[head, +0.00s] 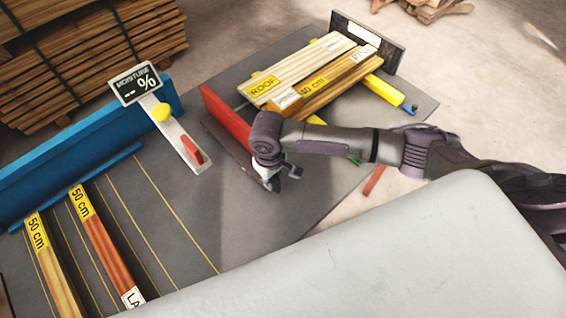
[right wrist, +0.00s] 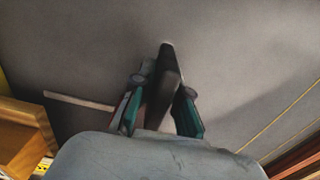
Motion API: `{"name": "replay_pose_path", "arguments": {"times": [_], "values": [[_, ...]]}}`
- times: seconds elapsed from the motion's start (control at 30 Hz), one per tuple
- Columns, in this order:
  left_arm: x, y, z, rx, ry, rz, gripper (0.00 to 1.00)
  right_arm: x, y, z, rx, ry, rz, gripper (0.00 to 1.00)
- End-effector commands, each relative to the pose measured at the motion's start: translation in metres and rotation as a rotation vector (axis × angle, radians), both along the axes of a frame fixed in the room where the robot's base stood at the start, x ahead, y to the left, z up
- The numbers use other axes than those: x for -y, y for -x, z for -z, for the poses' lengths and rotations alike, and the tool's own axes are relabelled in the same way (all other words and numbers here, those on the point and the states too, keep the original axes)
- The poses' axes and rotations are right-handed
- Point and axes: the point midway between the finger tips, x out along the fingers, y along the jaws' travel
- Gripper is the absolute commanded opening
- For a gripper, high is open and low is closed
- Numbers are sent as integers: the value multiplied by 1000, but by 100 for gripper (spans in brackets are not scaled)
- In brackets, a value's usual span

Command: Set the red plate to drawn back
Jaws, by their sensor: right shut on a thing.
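The red plate (head: 226,114) stands upright on the grey table, left of a group of boards. Its right part is hidden behind my right arm. My right gripper (head: 271,183) is low over the table, just in front of the plate's right end. In the right wrist view, its teal-sided fingers (right wrist: 163,112) are closed about a dark, rounded bar (right wrist: 167,75). I cannot tell how this bar joins the red plate. My left gripper is not in view.
Boards marked ROOF and 40 cm (head: 300,75) lie behind the plate, against a dark end plate (head: 385,48). A moisture sign (head: 136,84), a red lever (head: 192,150) and a blue wall (head: 90,140) are left. Two 50 cm boards (head: 100,245) lie front left. The middle table is bare.

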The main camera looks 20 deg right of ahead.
Motion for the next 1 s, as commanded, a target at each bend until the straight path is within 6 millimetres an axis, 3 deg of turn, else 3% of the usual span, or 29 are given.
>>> {"name": "replay_pose_path", "arguments": {"times": [0.27,0.3,0.47,0.77,0.87,1.0], "values": [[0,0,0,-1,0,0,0,-6,2,0,-3,-12,-3,0],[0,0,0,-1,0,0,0,-7,2,0,-3,-13,-3,16],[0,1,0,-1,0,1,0,-6,2,0,-3,-12,-3,40],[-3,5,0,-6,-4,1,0,-4,1,-1,-2,-8,-1,40],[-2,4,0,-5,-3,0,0,-4,1,-9,-1,-8,-1,40],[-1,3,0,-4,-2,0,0,-5,1,-34,2,-9,-2,40]]}}
